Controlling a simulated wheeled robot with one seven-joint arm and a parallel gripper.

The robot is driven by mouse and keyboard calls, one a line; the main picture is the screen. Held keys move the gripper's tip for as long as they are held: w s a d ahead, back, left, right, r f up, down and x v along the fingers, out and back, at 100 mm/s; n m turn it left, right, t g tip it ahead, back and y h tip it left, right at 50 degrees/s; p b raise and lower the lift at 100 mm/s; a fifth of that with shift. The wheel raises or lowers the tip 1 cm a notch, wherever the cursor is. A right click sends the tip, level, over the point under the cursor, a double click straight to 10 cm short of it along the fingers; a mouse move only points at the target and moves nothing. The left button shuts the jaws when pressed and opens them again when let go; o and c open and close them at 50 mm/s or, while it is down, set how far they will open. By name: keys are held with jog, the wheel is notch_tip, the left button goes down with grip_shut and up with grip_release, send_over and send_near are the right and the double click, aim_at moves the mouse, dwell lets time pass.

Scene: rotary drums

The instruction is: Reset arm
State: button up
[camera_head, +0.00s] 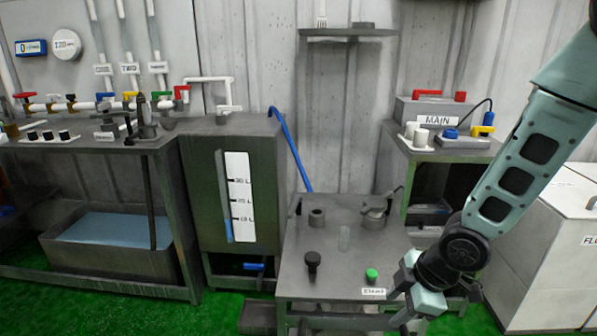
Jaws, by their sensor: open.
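My arm comes in from the upper right and slopes down to the left. My gripper (399,297) is at its lower end, open and with nothing seen between its fingers. It is in front of the right front corner of a grey metal table (330,257), close to the white label (373,292) there. I cannot tell whether it touches the table. The green button (372,275) is just left of the gripper, and a black knob (312,262) is farther left.
A grey tank (262,185) with a level scale stands left of the table. A workbench (90,145) with pipes and coloured valves is at the far left. The MAIN cabinet (436,157) is behind my arm, and a pale cabinet (545,255) is right. Green floor shows below.

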jog(key=s+a+r+m+g+h+p, duration=0.1)
jog(key=s+a+r+m+p, duration=0.2)
jog(key=s+r, duration=0.6)
jog(key=s+a+r+m+g+h+p, duration=0.1)
jog(key=s+a+r+m+p, duration=0.3)
jog(key=s+r, duration=0.5)
notch_tip(320, 180, up, 4)
jog(key=shift+s+a+r+m+g+h, duration=0.1)
jog(key=shift+s+a+m+g+h, duration=0.25)
jog(key=shift+a+m, duration=0.5)
jog(key=shift+w+a, duration=0.1)
